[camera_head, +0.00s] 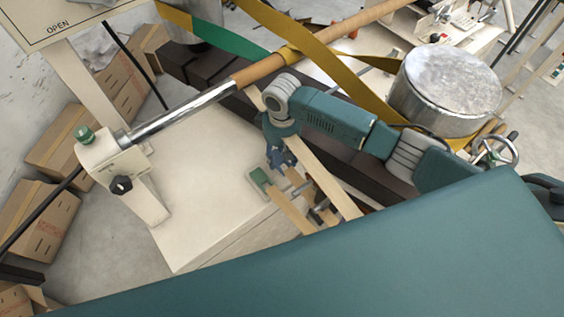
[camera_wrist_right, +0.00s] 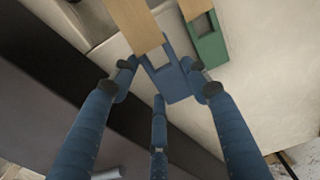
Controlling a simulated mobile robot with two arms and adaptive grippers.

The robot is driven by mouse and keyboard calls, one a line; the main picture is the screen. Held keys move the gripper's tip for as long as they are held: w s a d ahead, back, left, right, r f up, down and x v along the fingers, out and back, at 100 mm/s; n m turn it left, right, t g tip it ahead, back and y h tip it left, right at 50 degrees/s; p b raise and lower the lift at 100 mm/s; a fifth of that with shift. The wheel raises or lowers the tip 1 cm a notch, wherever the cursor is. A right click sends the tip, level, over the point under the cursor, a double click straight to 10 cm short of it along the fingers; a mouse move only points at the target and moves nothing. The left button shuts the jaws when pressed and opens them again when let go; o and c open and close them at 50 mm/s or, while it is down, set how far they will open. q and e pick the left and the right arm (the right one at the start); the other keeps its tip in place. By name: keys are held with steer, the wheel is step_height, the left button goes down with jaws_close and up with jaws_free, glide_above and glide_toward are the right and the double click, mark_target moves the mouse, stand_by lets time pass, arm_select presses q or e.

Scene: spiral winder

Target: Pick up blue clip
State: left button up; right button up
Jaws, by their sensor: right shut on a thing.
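The blue clip (camera_wrist_right: 172,84) is a flat blue piece with a rectangular window, at the end of a light wooden strip (camera_wrist_right: 137,24) in the right wrist view. My right gripper (camera_wrist_right: 166,90) has blue fingers on both sides of the clip and one below it, and is shut on it. In the head view the right gripper (camera_head: 281,158) reaches down at the end of the wooden strips, and the clip is hard to tell from the blue fingers. My left gripper is not in view.
A green clip (camera_wrist_right: 209,46) on another wooden strip lies right beside the blue one; it also shows in the head view (camera_head: 260,180). A pale machine table (camera_head: 195,190) lies below. A metal shaft (camera_head: 185,115) and a yellow belt (camera_head: 325,60) run close by.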

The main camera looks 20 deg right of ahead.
mark_target(282, 160)
step_height(282, 160, up, 16)
steer(key=b, duration=0.2)
steer(key=shift+b, duration=0.4)
steer(key=shift+f, duration=0.15)
